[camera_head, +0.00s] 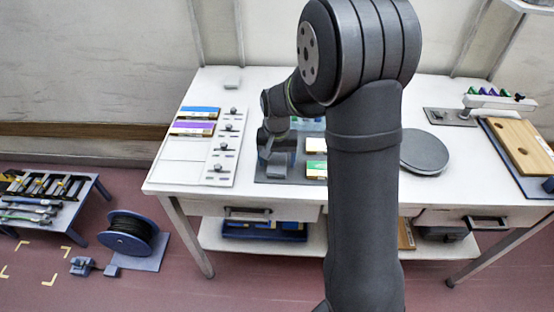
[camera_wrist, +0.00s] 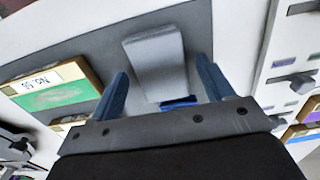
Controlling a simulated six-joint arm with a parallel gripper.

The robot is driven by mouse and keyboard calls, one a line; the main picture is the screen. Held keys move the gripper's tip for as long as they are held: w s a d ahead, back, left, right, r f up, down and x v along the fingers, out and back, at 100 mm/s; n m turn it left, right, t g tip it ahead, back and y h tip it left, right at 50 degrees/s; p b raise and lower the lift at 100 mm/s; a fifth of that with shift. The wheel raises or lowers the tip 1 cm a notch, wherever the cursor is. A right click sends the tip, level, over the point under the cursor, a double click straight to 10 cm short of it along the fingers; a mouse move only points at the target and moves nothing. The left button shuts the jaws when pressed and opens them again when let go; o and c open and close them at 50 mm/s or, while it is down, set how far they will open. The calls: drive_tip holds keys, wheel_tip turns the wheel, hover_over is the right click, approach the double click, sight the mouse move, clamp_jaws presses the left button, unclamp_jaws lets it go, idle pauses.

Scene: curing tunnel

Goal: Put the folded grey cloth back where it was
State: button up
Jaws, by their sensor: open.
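The folded grey cloth (camera_wrist: 155,62) appears as a light grey block in the wrist view, lying on a dark grey mat (camera_wrist: 204,30). My gripper (camera_wrist: 162,67) is open, with one blue finger on each side of the cloth and a visible gap on both sides. A small blue piece (camera_wrist: 178,103) shows at the cloth's near end, close to my gripper's palm. In the head view my gripper is low over the left part of the mat (camera_head: 262,179), and my arm hides much of the area; I cannot clearly tell the cloth from the gripper there.
A white panel with knobs (camera_head: 226,147) and blue and purple boxes (camera_head: 194,128) are to the left. A round grey disc (camera_head: 424,152) and a wooden board (camera_head: 522,146) are to the right.

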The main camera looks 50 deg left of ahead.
wheel_tip(320, 180, up, 12)
idle(0.4)
drive_tip(key=shift+f, duration=0.1)
hover_over(277, 163)
drive_tip(key=shift+f, duration=4.3)
